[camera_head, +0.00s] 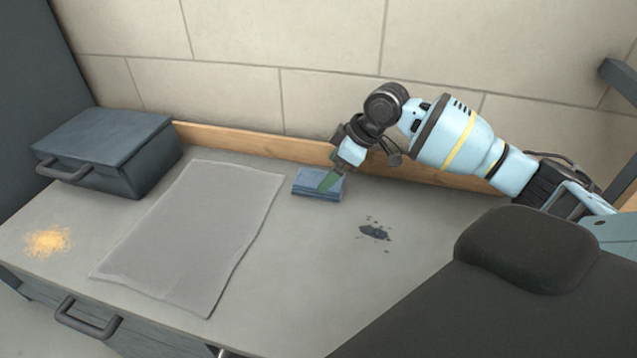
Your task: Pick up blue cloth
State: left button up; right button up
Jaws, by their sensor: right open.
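The blue cloth (310,185) lies folded on the grey worktop, near the wooden strip at the back. My left gripper is not in view.
A grey mat (195,235) lies left of the cloth. A blue-grey toolbox (110,150) stands at the back left. Yellow crumbs (48,240) and a dark stain (375,232) mark the worktop (290,290). A tiled wall and wooden strip (250,142) bound the back.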

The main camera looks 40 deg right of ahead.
aim_at(318, 179)
jog(key=x, duration=0.5)
jog(key=shift+w+d+f, duration=0.1)
jog(key=shift+w+f, duration=0.05)
jog(key=shift+w, duration=0.35)
jog(key=shift+w+f, duration=0.2)
jog(key=shift+f, duration=0.15)
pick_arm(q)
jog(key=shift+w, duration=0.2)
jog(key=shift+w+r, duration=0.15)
pick_arm(e)
jog(key=shift+f, duration=0.15)
jog(key=c, duration=1.1)
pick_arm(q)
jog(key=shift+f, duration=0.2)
pick_arm(e)
jog(key=shift+r, duration=0.3)
notch_tip(318, 179, up, 4)
jog(key=shift+f, duration=0.2)
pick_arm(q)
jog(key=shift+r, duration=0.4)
pick_arm(e)
jog(key=s+a, duration=0.2)
jog(key=a, duration=0.2)
jog(key=s+a, duration=0.3)
jog(key=a, duration=0.2)
jog(key=s+a+r, duration=0.1)
jog(key=s+a, duration=0.1)
jog(key=a, duration=0.3)
jog(key=shift+s+a, duration=0.2)
jog(key=shift+s, duration=0.15)
